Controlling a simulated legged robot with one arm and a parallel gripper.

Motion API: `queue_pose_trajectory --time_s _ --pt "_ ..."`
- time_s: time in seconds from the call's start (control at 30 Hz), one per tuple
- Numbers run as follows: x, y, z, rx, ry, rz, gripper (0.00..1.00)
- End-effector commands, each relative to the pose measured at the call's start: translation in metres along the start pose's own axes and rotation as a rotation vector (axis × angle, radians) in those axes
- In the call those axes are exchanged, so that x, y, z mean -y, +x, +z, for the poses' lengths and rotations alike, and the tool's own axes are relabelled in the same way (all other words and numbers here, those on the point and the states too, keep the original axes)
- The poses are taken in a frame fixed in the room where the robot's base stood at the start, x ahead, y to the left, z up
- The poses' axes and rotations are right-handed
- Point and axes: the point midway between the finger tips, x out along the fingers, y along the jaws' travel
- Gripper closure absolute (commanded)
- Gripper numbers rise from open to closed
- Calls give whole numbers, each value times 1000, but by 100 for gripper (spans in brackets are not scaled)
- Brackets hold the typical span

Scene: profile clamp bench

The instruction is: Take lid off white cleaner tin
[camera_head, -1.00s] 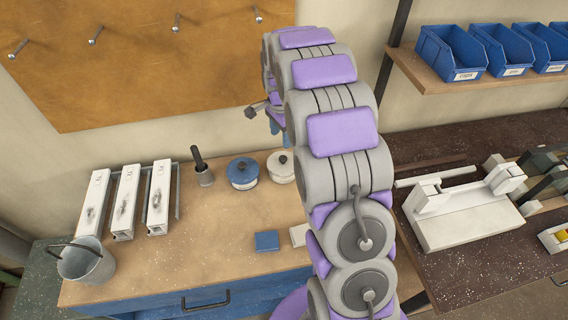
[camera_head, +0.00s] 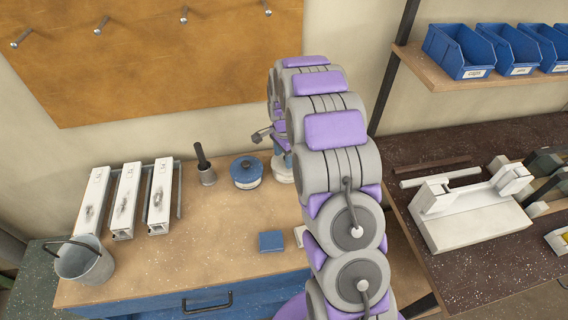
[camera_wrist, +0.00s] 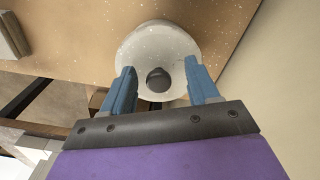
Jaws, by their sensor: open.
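The white cleaner tin (camera_head: 281,172) stands at the back of the wooden bench, partly hidden behind my arm in the head view. In the wrist view its round white lid (camera_wrist: 150,48) with a dark knob (camera_wrist: 158,79) is seen from above. My gripper (camera_wrist: 159,75) is open, with one blue finger on each side of the knob and a gap on both sides. In the head view my gripper (camera_head: 281,148) is over the tin, mostly hidden by the arm. I cannot tell its exact height above the lid.
A brush-like tool in a grey holder (camera_head: 206,175), white profiles (camera_head: 126,200) and a metal bucket (camera_head: 83,262) are further left. A blue square (camera_head: 271,241) lies in front.

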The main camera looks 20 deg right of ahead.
Motion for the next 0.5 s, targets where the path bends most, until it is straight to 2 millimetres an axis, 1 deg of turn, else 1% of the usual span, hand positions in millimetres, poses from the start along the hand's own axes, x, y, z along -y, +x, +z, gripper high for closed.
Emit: queue_pose_trajectory --time_s 0.07,0.2,0.5 --pt "0 0 -2 2 1 0 40" --pt "-1 0 -4 5 1 0 53" --pt "0 0 2 -2 0 2 81"
